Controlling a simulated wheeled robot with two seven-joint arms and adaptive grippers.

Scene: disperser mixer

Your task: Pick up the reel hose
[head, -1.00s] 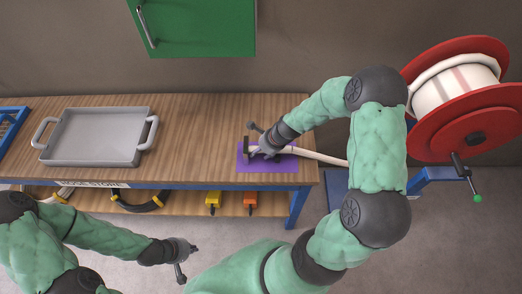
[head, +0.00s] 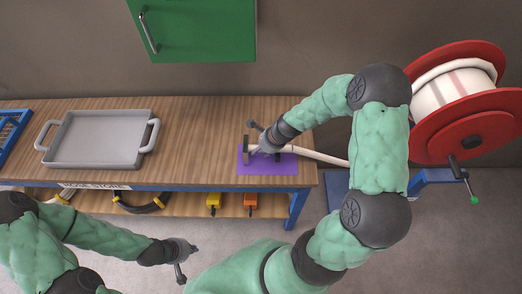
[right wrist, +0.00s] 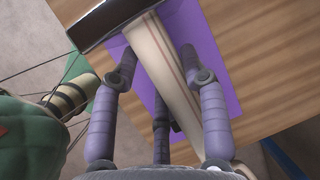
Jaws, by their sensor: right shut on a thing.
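The reel hose (head: 322,157) is cream-white with thin red stripes. It runs from the red reel (head: 468,130) to the purple mat (head: 268,168) on the bench. My right gripper (head: 266,148) is over the mat, shut on the hose near its end. In the right wrist view the flat hose (right wrist: 163,70) passes between the gripper's purple-grey fingers. A dark block (right wrist: 105,22) sits at the hose's far end; I cannot tell whether it is a fitting or a stand. My left gripper (head: 190,256) is empty in front of the bench; its fingers are too small to judge.
A grey tray (head: 97,140) with two handles lies on the bench's left part. Yellow (head: 213,202) and orange (head: 250,202) items sit on the lower shelf. A green cabinet (head: 195,28) hangs above. The bench middle is clear.

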